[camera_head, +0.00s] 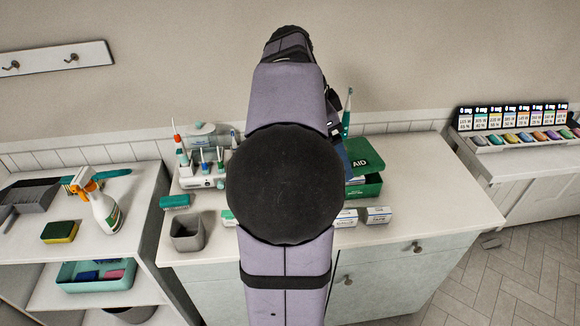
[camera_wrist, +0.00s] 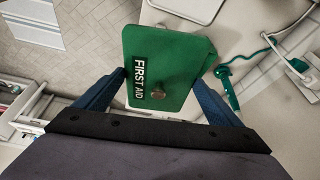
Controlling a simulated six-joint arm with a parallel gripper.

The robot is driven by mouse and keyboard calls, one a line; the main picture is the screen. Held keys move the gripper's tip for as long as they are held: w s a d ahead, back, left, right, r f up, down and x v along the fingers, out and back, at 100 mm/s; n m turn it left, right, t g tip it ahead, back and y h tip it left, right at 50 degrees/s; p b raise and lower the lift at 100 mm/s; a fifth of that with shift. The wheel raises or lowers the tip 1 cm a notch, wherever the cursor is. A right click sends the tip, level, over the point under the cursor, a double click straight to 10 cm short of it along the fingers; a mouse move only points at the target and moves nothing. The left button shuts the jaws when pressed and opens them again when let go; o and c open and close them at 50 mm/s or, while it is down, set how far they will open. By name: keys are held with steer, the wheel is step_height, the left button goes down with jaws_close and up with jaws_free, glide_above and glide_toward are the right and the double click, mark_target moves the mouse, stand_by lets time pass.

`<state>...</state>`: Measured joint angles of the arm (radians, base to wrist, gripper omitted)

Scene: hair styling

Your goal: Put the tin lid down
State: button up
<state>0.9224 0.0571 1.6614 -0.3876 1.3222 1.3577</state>
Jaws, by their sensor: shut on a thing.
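My gripper (camera_wrist: 160,80) is shut on the green tin lid (camera_wrist: 172,48), its two blue fingers at the lid's opposite edges. In the head view the lid (camera_head: 364,153) shows to the right of my arm, with AID readable. The green tin (camera_head: 373,190) stands open on the counter just below and behind the lid in that view. My arm hides most of my gripper and the left part of the tin there. I cannot tell whether lid and tin touch.
White boxes (camera_head: 378,215) stand in front of the tin. A teal electric toothbrush (camera_head: 346,120) stands behind the lid. A grey cup (camera_head: 187,232) and a brush-head stand (camera_head: 205,180) are left of my arm. The white counter (camera_head: 435,190) is clear right of the tin.

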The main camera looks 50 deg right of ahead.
steer(key=a+f+n+t, duration=0.2)
steer(key=a+f+n, duration=0.3)
steer(key=f, duration=0.3)
steer(key=a+f+n+t, duration=0.2)
steer(key=a+f+n, duration=0.3)
steer(key=f, duration=0.3)
steer(key=shift+s+a+n+h, duration=0.3)
steer(key=shift+s+n, duration=0.1)
steer(key=shift+n, duration=0.4)
steer(key=shift+d+r, duration=0.1)
steer(key=shift+r, duration=0.05)
